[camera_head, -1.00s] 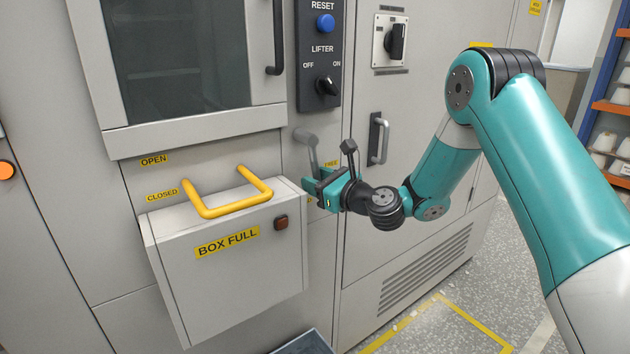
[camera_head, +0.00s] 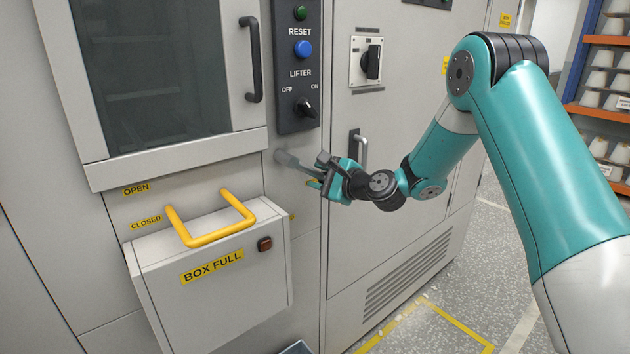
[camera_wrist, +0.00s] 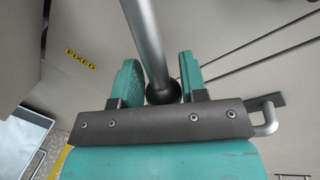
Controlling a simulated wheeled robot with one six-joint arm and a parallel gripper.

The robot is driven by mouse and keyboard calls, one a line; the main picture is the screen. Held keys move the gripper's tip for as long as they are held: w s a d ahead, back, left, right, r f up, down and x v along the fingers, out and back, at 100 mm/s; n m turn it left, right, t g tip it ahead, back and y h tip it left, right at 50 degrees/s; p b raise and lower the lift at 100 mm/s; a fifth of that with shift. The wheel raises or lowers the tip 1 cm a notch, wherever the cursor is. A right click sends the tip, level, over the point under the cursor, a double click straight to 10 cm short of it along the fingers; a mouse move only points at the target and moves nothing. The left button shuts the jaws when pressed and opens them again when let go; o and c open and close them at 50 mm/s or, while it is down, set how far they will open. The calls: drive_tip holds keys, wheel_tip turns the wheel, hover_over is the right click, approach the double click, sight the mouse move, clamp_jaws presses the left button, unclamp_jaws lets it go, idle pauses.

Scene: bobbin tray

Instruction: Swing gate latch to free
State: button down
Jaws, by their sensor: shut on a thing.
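The gate latch is a grey metal lever (camera_head: 292,161) on the machine front, below the lifter panel. It runs from its pivot at upper left down to the right, into my gripper (camera_head: 318,175). In the wrist view the lever's shaft (camera_wrist: 146,35) comes down between the two teal fingers of my gripper (camera_wrist: 160,78) and ends in a dark round knob (camera_wrist: 162,94). My gripper is shut on the lever near this knob. A yellow "FIXED" label (camera_wrist: 81,58) shows left of the fingers in the wrist view. The "FREE" label is not readable now.
The grey "BOX FULL" box (camera_head: 215,300) with its yellow handle (camera_head: 212,236) juts out left of and below the lever. A door handle (camera_head: 360,150) stands just above right of my gripper. A black window-door handle (camera_head: 252,60) is up left.

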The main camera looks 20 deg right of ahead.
drive_tip(key=shift+d+r+n, duration=0.3)
drive_tip(key=shift+r+n, duration=0.1)
drive_tip(key=shift+n, duration=0.1)
drive_tip(key=shift+w+r, duration=0.1)
drive_tip(key=c, duration=0.7)
unclamp_jaws()
drive_tip(key=b+v, duration=0.1)
drive_tip(key=v, duration=0.7)
drive_tip(key=b+v, duration=0.2)
drive_tip(key=v, duration=0.7)
drive_tip(key=shift+s+a+r, duration=0.1)
drive_tip(key=shift+s+r, duration=0.15)
drive_tip(key=shift+s, duration=0.1)
